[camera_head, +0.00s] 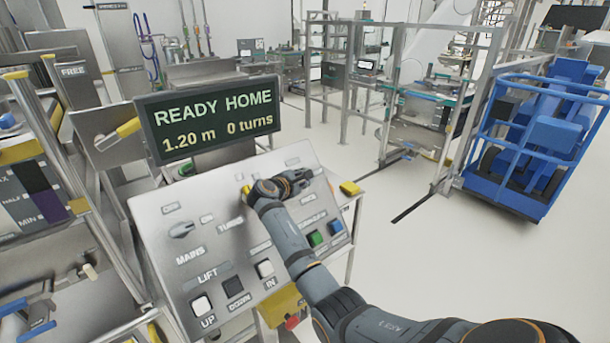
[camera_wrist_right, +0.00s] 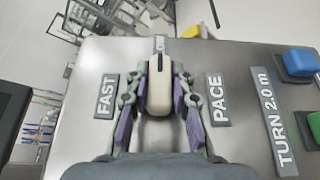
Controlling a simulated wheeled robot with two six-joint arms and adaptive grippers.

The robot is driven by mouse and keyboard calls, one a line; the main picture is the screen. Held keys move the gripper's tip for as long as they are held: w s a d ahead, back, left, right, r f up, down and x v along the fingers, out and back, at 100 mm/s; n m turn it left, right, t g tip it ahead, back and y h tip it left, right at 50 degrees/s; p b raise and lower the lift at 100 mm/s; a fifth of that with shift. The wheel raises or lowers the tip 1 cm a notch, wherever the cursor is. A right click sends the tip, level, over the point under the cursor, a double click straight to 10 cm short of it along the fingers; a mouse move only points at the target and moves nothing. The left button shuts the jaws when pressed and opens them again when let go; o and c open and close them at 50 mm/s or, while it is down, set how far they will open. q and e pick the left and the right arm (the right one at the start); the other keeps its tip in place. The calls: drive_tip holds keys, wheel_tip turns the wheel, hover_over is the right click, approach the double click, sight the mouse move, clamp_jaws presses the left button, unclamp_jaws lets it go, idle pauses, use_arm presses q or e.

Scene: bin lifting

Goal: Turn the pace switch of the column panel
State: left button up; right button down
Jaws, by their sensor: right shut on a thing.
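The column panel (camera_head: 172,272) is a tilted silver plate in the head view, with labelled switches and buttons. The pace switch (camera_wrist_right: 159,92) is a cream knob with a dark line in the right wrist view. It stands between the FAST label on the left and the PACE label on the right. Its dark line points up at a small, partly hidden label. My right gripper (camera_head: 298,179) is over the upper right of the panel and hides the switch in the head view. In the right wrist view its fingers (camera_wrist_right: 159,95) are shut on both sides of the knob. My left gripper is out of view.
The display (camera_head: 210,118) behind the panel reads READY HOME, 1.20 m, 0 turns. The mains knob (camera_head: 181,230), white UP button (camera_head: 202,305), green button (camera_head: 315,238) and blue button (camera_head: 336,226) are nearby. A blue cart (camera_head: 505,195) stands right; the floor between is clear.

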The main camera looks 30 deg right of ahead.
drive_tip(key=shift+f, duration=0.3)
drive_tip(key=c, duration=1.2)
unclamp_jaws()
drive_tip(key=shift+s+r, duration=0.1)
drive_tip(key=shift+o, duration=0.2)
drive_tip(key=shift+w, duration=0.2)
drive_tip(key=v, duration=1.2)
drive_tip(key=shift+w+a, duration=0.1)
drive_tip(key=shift+w, duration=0.05)
